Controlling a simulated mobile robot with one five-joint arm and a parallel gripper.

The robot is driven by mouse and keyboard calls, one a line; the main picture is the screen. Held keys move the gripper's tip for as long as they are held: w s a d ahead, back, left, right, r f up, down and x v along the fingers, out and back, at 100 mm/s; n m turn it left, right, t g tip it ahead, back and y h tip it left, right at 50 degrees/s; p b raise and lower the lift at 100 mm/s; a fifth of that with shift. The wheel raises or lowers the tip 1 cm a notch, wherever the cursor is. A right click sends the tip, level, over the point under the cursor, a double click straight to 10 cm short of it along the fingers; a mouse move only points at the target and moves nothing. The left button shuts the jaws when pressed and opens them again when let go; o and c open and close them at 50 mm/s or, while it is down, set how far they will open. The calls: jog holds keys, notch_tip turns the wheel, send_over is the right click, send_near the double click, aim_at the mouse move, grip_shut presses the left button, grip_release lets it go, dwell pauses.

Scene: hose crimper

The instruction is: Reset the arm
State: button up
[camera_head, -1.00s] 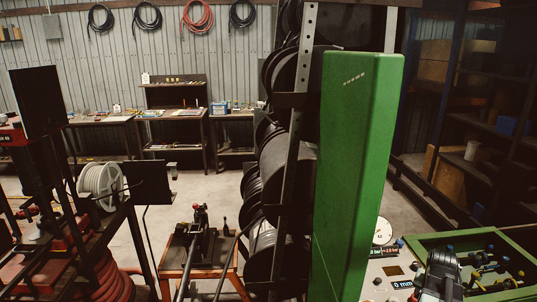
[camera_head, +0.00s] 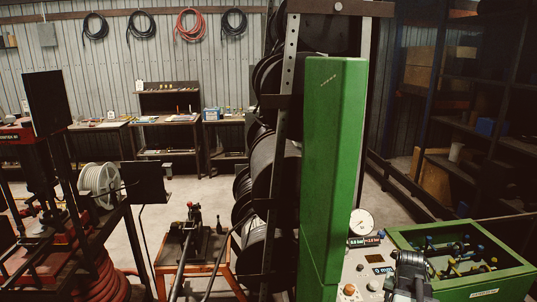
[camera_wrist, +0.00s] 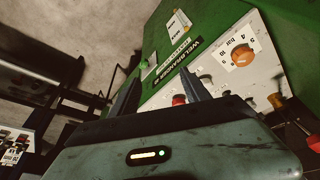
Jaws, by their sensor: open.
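My gripper shows in the wrist view (camera_wrist: 157,88) as two dark, separate fingers, open with nothing between them. They point at the white control panel (camera_wrist: 218,88) of the green machine. A red button (camera_wrist: 179,99) shows beside the right finger and a green button (camera_wrist: 144,65) beyond the left one; I cannot tell whether any finger touches the panel. In the head view my dark arm end (camera_head: 410,275) is in front of the panel at the lower right, its fingertips not clear. The tall green machine housing (camera_head: 334,175) stands to its left.
A round gauge (camera_head: 361,222) stands on the panel. A green bin (camera_head: 484,285) with several tools is to the right. Hose reels (camera_head: 258,175) stand behind the housing. An orange-red stand (camera_head: 190,268) is at the left. Open floor (camera_head: 178,190) lies farther back.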

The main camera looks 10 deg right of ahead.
jog(key=a+f+n+g+y+b, duration=0.1)
jog(key=a+n, duration=0.1)
jog(key=a, duration=1)
jog(key=w+a+f+n+g+b, duration=0.1)
jog(key=a+f+n, duration=0.1)
jog(key=a, duration=1)
jog(key=a+f+n+y+b, duration=0.1)
jog(key=a+n, duration=0.3)
jog(key=a, duration=0.9)
jog(key=shift+w+f+g+y, duration=0.25)
jog(key=shift+f+g+y, duration=0.05)
jog(key=shift+g, duration=0.1)
